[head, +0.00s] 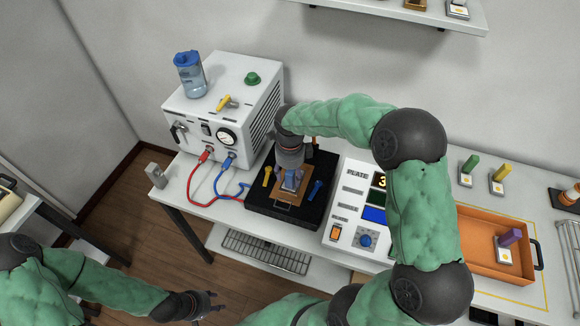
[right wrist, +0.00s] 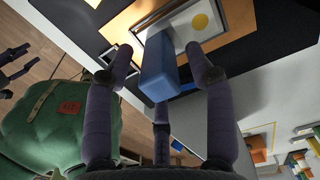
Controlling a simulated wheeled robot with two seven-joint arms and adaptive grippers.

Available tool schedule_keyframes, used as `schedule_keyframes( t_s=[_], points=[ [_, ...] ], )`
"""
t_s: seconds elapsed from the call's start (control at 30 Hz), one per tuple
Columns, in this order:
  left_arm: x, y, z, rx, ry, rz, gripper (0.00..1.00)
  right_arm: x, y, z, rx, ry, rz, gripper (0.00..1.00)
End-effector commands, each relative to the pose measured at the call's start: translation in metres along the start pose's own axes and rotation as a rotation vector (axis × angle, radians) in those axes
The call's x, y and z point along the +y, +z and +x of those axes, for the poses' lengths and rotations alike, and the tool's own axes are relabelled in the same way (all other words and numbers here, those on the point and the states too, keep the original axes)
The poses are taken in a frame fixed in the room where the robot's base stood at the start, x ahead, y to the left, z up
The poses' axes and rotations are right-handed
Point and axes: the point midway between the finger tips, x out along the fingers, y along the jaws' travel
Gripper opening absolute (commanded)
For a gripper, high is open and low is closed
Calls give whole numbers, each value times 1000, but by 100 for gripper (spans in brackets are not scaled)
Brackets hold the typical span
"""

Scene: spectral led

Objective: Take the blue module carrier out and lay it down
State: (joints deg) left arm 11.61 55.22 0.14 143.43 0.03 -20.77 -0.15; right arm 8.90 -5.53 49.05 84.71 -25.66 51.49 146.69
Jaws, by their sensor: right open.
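The blue module carrier (head: 290,181) sits in the tan-orange seat of a black fixture (head: 262,212) on the bench. In the right wrist view its blue block handle (right wrist: 158,72) stands up from a white plate with a yellow dot (right wrist: 200,22). My right gripper (right wrist: 160,52) is open, with its fingers spread on either side of the blue handle; I cannot tell if any finger touches it. In the head view this gripper (head: 290,165) points down over the carrier and partly hides it. My left gripper (head: 210,303) is open and empty, low, in front of the bench.
A yellow lever (head: 267,176) and a blue lever (head: 316,188) flank the seat. A white instrument (head: 215,110) with red and blue cables stands left; a control panel (head: 350,215) stands right. An orange tray (head: 480,250) holds a purple-handled carrier (head: 509,238) and has bare floor.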

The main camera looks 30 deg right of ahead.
Motion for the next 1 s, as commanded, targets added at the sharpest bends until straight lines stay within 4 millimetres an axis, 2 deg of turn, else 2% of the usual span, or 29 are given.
schedule_keyframes(
  t_s=[0.2,0.5,0.53,0.7,0.73,0.87,0.9,0.93,1.0],
  points=[
    [-1,0,4,0,0,0,40,0,0,16,0,0,0,55],
    [-1,0,4,0,0,0,40,0,0,17,0,0,0,55],
    [-1,0,4,0,0,0,40,0,0,17,0,0,0,52],
    [-1,0,4,0,0,0,40,0,0,17,0,0,0,4],
    [-1,0,4,0,0,0,40,0,0,17,0,0,0,0],
    [-1,0,4,0,0,0,40,0,0,17,0,0,0,0],
    [-1,0,4,0,0,0,40,0,0,17,0,0,0,44],
    [-1,0,4,0,0,0,40,0,0,17,0,0,0,52],
    [-1,0,4,0,0,0,40,0,0,17,0,0,0,55]
  ],
)
